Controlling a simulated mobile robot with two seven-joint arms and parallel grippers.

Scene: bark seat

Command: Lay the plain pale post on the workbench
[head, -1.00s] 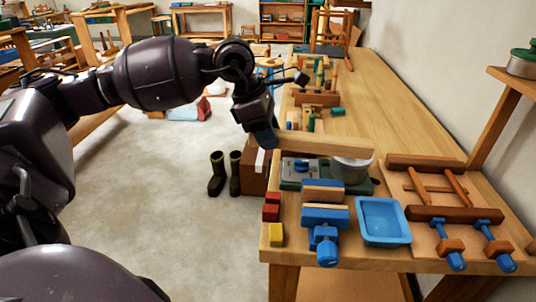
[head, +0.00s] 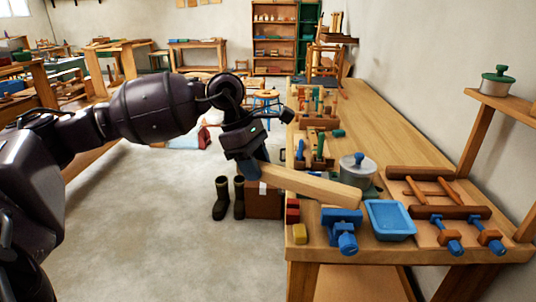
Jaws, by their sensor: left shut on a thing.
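The plain pale post (head: 311,188) is a long square wooden bar held by its left end. My left gripper (head: 255,168) is shut on that end, at the left edge of the workbench (head: 400,130). The post slants down to the right over the bench's near left part. Its far end is close to the blue vise (head: 341,222) and the grey lidded pot (head: 357,170). I cannot tell whether the post touches anything beneath it. My right gripper is not in view.
A blue tray (head: 390,221) and a clamped wooden frame (head: 440,205) fill the bench's near right. Red and yellow blocks (head: 298,233) line its left edge. Tools in racks (head: 318,145) stand further back. The bench's middle and right stretch is bare. Boots (head: 222,198) stand on the floor.

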